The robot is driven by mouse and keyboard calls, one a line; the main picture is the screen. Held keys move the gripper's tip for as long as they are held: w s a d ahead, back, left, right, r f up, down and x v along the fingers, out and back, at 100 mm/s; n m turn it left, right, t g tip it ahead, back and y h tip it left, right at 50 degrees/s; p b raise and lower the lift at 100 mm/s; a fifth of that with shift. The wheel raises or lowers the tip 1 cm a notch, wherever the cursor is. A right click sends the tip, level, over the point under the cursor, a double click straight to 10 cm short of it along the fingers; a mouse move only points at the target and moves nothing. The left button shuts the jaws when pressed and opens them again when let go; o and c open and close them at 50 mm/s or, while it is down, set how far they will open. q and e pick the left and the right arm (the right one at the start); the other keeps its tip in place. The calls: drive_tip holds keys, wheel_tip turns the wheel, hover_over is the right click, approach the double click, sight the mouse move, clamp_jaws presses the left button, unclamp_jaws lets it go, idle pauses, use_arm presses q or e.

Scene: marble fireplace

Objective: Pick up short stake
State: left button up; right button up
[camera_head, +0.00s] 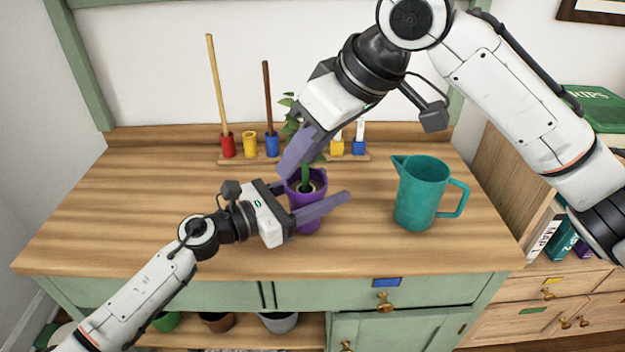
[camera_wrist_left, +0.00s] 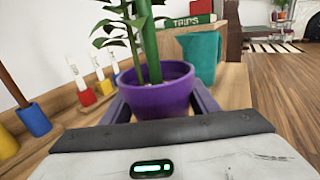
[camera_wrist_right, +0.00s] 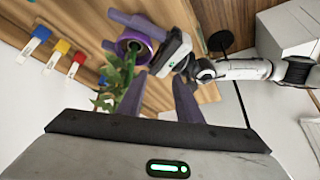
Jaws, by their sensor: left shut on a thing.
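A purple pot (camera_head: 307,222) stands on the wooden tabletop with a leafy plant (camera_wrist_left: 122,30) and a thick green upright stick (camera_wrist_left: 150,42) in it. My left gripper (camera_head: 318,190) is shut on the pot, its fingers along both sides. My right gripper (camera_head: 290,168) hangs above and behind the pot by the leaves; its fingers are apart in the right wrist view (camera_wrist_right: 160,80). At the back, a tall tan stake (camera_head: 213,85) stands in a red cup and a shorter brown stake (camera_head: 267,95) in a blue cup. The yellow cup (camera_head: 250,145) between them looks empty.
A teal jug (camera_head: 420,190) stands right of the pot. Small yellow (camera_head: 337,148) and blue (camera_head: 358,147) blocks with white tags sit on the rack, partly behind my right gripper. The tabletop's left part (camera_head: 130,220) is clear.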

drive_tip(key=s+a+f+n+g+y, duration=0.2)
drive_tip(key=s+a+y, duration=0.1)
drive_tip(key=s+a, duration=0.55)
drive_tip(key=m+t, duration=0.6)
drive_tip(key=t, duration=0.6)
approach(306, 176)
drive_tip(key=a+r, duration=0.3)
drive_tip(key=a, duration=0.2)
drive_tip(key=s+d+f+m+t+h, duration=0.1)
drive_tip(key=s+d+f+m+t, duration=0.15)
drive_tip(key=s+d, duration=0.2)
drive_tip(key=shift+n+t+h, duration=0.25)
drive_tip(key=shift+n+h, duration=0.05)
drive_tip(key=shift+n, duration=0.15)
drive_tip(key=x, duration=0.3)
drive_tip(key=r+x, duration=0.1)
drive_tip(key=x, duration=0.7)
drive_tip(key=shift+w+d+r, duration=0.2)
drive_tip(key=shift+w+d, duration=0.05)
drive_tip(key=shift+w, duration=0.15)
clamp_jaws()
